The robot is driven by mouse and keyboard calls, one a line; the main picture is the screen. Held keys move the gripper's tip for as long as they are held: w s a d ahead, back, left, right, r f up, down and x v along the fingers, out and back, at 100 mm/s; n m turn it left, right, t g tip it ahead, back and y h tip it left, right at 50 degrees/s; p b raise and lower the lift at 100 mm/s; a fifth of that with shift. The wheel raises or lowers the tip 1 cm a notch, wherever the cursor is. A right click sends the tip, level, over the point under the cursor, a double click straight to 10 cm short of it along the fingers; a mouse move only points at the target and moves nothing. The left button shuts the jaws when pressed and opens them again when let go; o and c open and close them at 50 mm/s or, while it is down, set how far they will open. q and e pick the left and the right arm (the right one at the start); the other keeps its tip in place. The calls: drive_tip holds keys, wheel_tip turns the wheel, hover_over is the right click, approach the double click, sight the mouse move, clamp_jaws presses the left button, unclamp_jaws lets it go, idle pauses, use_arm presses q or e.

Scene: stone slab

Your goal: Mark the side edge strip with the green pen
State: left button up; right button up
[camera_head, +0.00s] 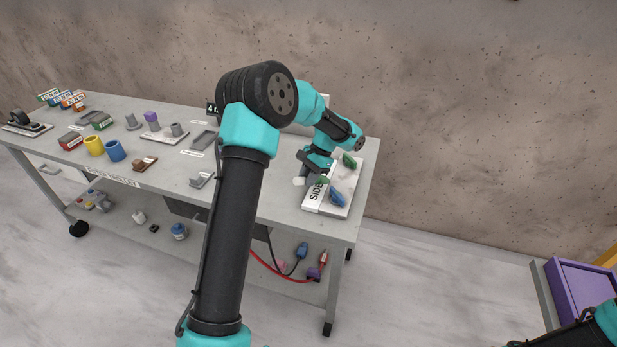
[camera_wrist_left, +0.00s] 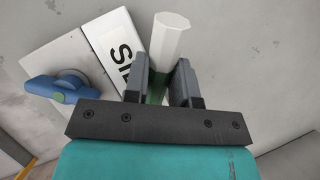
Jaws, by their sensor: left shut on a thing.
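My left gripper (camera_head: 314,172) is shut on the green pen, at the left end of the stone slab (camera_head: 325,206). In the left wrist view the pen (camera_wrist_left: 169,40) has a white faceted body and a green part between the fingers (camera_wrist_left: 160,88). Its tip is hidden. The side edge strip (camera_head: 312,203) is white with dark "SIDE" lettering and runs along the slab's left side. In the left wrist view the strip (camera_wrist_left: 108,42) lies beside the pen; I cannot tell whether they touch. My right gripper is outside the view.
A blue clamp (camera_head: 337,197) and a green clamp (camera_head: 350,160) sit on the slab. Yellow (camera_head: 93,145) and blue (camera_head: 115,151) cups and small labelled items occupy the bench's left half. A purple bin (camera_head: 580,290) stands at far right. My arm hides the bench's middle.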

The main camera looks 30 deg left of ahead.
use_arm(q)
drive_tip(key=shift+s+a, duration=0.2)
drive_tip(key=shift+s, duration=0.45)
idle(1.4)
drive_tip(key=shift+r, duration=3.45)
drive_tip(key=w+d+f, duration=0.1)
drive_tip(key=d+f, duration=0.1)
drive_tip(key=d, duration=0.8)
drive_tip(key=w+d+f, duration=0.1)
drive_tip(key=d+f, duration=0.1)
drive_tip(key=d, duration=0.8)
drive_tip(key=shift+w+f, duration=0.3)
drive_tip(key=shift+w, duration=0.1)
